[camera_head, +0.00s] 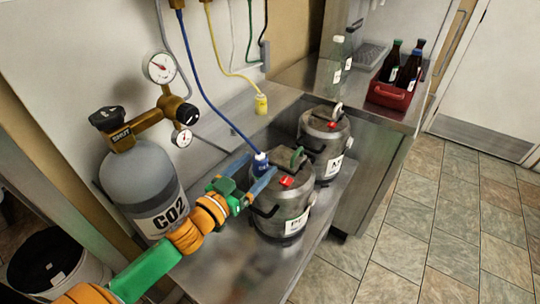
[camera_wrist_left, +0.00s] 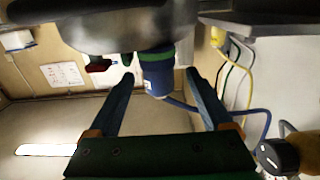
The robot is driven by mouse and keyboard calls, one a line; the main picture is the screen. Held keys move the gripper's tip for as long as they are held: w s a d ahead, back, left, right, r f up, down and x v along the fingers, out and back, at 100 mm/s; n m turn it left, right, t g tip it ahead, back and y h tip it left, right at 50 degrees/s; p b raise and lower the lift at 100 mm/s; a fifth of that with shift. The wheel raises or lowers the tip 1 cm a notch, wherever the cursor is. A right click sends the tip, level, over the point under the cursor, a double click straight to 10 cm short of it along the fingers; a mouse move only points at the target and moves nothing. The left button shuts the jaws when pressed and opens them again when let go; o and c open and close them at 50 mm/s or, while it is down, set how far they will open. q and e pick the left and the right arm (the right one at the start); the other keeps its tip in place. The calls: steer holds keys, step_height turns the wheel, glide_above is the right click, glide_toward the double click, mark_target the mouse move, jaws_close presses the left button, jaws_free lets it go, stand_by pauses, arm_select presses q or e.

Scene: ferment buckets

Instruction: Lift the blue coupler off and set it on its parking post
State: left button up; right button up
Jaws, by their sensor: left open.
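The blue coupler (camera_head: 261,164) with a white band sits upright at the near keg (camera_head: 284,222), its blue hose rising to the wall. It also shows in the left wrist view (camera_wrist_left: 158,72), where the picture appears turned over. My left gripper (camera_head: 259,175) is open at the coupler. In the left wrist view its two blue fingers (camera_wrist_left: 161,88) stand on either side of the coupler, with a visible gap. I cannot make out a parking post for certain. My right gripper does not show.
A second keg (camera_head: 325,143) stands behind the near one. The CO2 cylinder (camera_head: 145,180) with gauges stands left. A red crate of bottles (camera_head: 389,95) is on the back counter. The bench front (camera_head: 240,264) is clear.

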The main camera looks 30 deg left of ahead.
arm_select(q)
steer(key=shift+w+r, duration=0.15)
steer(key=shift+r, duration=0.1)
steer(key=w, duration=0.3)
steer(key=w+d+p, duration=0.1)
steer(key=w, duration=0.1)
steer(key=shift+f, duration=0.2)
steer(key=shift+s, duration=0.15)
steer(key=shift+c, duration=0.9)
jaws_close()
